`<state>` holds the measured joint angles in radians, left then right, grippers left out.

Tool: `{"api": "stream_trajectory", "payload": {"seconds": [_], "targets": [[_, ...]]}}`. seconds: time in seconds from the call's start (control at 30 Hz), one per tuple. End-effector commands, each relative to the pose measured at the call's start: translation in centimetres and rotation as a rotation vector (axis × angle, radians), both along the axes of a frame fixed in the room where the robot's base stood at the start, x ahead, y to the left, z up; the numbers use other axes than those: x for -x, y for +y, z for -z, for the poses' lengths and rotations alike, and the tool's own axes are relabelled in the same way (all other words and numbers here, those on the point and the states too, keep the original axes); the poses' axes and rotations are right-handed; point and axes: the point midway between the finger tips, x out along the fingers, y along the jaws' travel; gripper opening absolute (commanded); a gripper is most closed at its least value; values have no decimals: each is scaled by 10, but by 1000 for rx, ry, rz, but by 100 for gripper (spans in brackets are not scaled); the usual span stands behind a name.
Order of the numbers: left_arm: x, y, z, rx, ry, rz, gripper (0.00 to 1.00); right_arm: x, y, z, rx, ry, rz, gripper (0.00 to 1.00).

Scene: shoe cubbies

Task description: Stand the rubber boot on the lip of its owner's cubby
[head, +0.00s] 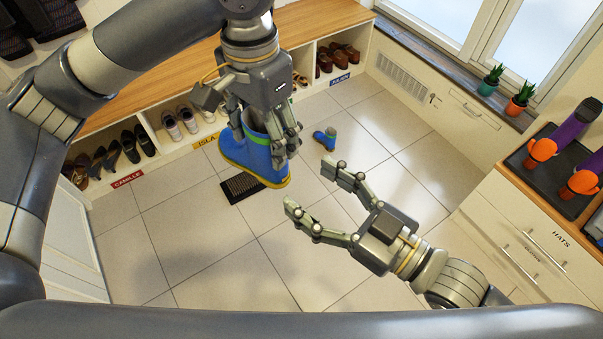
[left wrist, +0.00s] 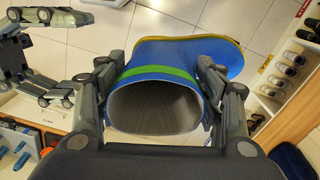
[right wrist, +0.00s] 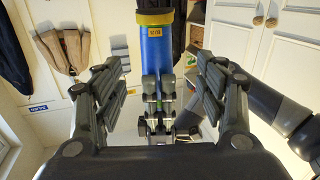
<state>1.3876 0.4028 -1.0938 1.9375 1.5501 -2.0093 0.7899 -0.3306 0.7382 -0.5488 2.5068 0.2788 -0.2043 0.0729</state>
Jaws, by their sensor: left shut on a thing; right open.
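The blue rubber boot (head: 240,152), with yellow sole and green band, hangs upright in my left gripper (head: 265,135), above the floor in front of the cubbies. In the left wrist view its open top (left wrist: 155,105) sits between the fingers. In the right wrist view an orange-yellow tag (right wrist: 160,31) shows on the boot; its lettering is too small to read surely. The cubby lip carries a red CAMILLE label (head: 127,179), a yellow ISLA label (head: 206,140) and a blue JULIEN label (head: 340,79). My right gripper (head: 308,185) is open and empty, right of the boot.
A dark mat (head: 241,187) lies below the held boot. White sneakers (head: 180,122) fill part of the ISLA cubby. A drawer cabinet (head: 520,235) stands right. Front floor is clear.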

Motion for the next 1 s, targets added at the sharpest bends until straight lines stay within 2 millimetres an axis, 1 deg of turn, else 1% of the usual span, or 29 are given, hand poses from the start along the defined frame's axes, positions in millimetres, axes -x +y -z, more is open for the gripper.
{"api": "stream_trajectory", "payload": {"seconds": [0.17, 0.4, 0.6, 0.8, 1.0], "targets": [[0, 0, 0, 1, -1, 0, 20, -12, 14, -2, -4, -3, 2, 66], [0, 0, 0, 1, -1, 0, 20, -40, 48, -3, -5, -4, 0, 66], [0, 0, 0, 1, -1, 0, 20, -61, 74, -1, -2, -2, 1, 66], [0, 0, -1, 1, -1, 0, 20, -73, 88, -1, -2, -1, 1, 66], [0, 0, 0, 1, -1, 0, 20, -75, 91, 0, 1, 0, 0, 66]]}}
